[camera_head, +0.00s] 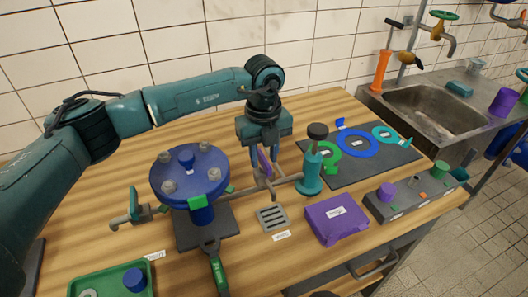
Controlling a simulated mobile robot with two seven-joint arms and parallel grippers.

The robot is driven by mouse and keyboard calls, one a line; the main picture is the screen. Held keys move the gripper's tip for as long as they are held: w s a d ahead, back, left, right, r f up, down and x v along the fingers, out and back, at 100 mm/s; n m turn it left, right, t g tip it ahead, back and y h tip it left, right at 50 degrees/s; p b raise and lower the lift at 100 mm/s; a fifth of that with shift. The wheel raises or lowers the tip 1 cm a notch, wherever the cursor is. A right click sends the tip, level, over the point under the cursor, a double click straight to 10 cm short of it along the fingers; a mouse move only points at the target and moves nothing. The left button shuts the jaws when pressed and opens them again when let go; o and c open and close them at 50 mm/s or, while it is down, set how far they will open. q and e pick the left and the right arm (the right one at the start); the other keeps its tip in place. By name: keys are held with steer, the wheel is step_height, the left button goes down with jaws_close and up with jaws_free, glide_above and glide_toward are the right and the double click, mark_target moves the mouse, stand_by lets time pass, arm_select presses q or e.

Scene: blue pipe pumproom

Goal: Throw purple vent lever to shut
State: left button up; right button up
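The purple vent lever (264,161) stands upright on the thin pipe between the blue flanged pump body (190,172) and the teal valve post (311,172). My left gripper (270,158) points down from above at the lever. Its fingers look spread, with the lever's top between or just in front of them. A gap shows between the lever and the right finger; contact on the left side is hard to tell. My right gripper is not in view.
A slotted grey vent grate (271,217) lies in front of the pipe, beside a purple box (337,219). A green-handled tool (217,270) and green tray (84,283) are at the front. A dark mat (385,168) with coloured rings lies right; bare wood is behind the pump.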

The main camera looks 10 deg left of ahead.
arm_select(q)
jaws_close()
